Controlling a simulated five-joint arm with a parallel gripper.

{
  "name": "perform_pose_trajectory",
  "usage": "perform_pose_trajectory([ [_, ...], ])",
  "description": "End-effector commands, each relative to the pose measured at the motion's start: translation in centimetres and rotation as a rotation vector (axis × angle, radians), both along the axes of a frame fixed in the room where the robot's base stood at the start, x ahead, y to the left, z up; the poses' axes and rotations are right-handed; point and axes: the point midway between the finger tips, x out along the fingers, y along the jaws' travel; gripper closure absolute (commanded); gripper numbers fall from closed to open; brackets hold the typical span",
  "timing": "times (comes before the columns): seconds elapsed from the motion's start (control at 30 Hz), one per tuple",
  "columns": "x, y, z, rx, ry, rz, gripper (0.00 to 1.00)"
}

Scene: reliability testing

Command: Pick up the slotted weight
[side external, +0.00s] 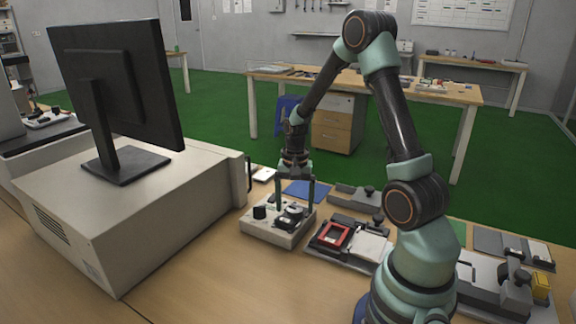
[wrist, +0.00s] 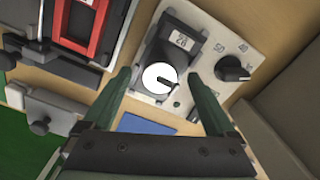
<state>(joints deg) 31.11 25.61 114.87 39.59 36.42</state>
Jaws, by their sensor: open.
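The slotted weight, a white disc with a dark slot (wrist: 152,79), shows in the wrist view on or above a black labelled block (wrist: 176,42) of a pale control box (wrist: 205,18). In the wrist view my gripper (wrist: 158,76) has one fingertip on each side of the disc, with nothing visibly clamped. Whether the fingers touch the block is unclear.
A black knob (wrist: 233,68) with printed numbers sits right of the block. A fixture with a red frame (side external: 331,237) stands right of the box in the side view. A large beige instrument (side external: 150,215) carrying a monitor (side external: 120,85) is at left. A blue mat (side external: 306,190) lies behind.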

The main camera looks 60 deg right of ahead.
Motion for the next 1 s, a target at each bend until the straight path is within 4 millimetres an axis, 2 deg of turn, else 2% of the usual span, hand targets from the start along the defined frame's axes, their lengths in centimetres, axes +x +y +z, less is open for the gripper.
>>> perform_pose_trajectory([
  [0.27,0.0,0.0,-0.5,-0.001,-0.001,0.000,0.09],
  [0.3,0.0,0.0,-0.5,-0.001,-0.001,0.000,0.13],
  [0.53,0.0,0.0,-0.5,-0.001,-0.001,0.000,1.00],
  [0.83,0.1,0.0,-0.4,-0.001,-0.003,0.001,1.00],
  [1.0,0.1,-0.1,0.5,-0.002,-0.003,0.001,1.00],
])
